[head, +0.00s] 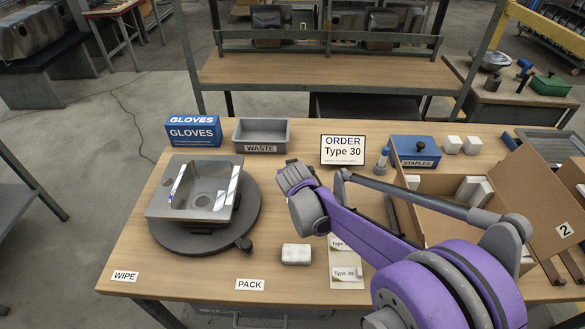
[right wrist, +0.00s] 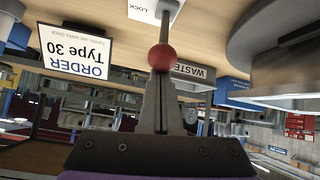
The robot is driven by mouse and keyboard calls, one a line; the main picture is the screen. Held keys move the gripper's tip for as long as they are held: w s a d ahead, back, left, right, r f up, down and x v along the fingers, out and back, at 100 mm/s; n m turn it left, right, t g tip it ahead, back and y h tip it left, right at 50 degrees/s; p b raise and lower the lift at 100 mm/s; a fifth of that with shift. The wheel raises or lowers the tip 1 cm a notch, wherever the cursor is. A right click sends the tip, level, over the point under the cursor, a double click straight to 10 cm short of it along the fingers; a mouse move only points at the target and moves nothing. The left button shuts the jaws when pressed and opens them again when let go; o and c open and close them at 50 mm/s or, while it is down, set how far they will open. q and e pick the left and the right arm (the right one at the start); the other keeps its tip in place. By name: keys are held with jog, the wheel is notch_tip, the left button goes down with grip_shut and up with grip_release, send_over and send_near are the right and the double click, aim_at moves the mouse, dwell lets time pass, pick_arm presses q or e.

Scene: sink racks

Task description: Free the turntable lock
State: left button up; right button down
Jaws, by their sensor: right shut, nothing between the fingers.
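A lock lever with a red ball on a thin metal stem (right wrist: 162,57) stands by a white LOCK label (right wrist: 142,9) in the right wrist view, which is upside down. My right gripper (right wrist: 157,80) is shut and empty, its tips right at the red ball; I cannot tell whether they touch. In the head view my right gripper (head: 288,170) is right of the turntable and hides the lever. The dark round turntable (head: 168,233) carries a steel sink (head: 226,200) and has a black knob at its front right edge. My left gripper is not in view.
A grey WASTE bin (head: 262,147), blue GLOVES box (head: 193,133) and ORDER sign (head: 343,150) stand behind. A white block (head: 296,254) lies in front, near Type 30 cards (head: 347,277). An open cardboard box (head: 540,185) is at right.

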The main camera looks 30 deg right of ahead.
jog(key=shift+s+a+f, duration=0.1)
jog(key=shift+s+a, duration=0.05)
jog(key=shift+s, duration=0.05)
dwell(0.5)
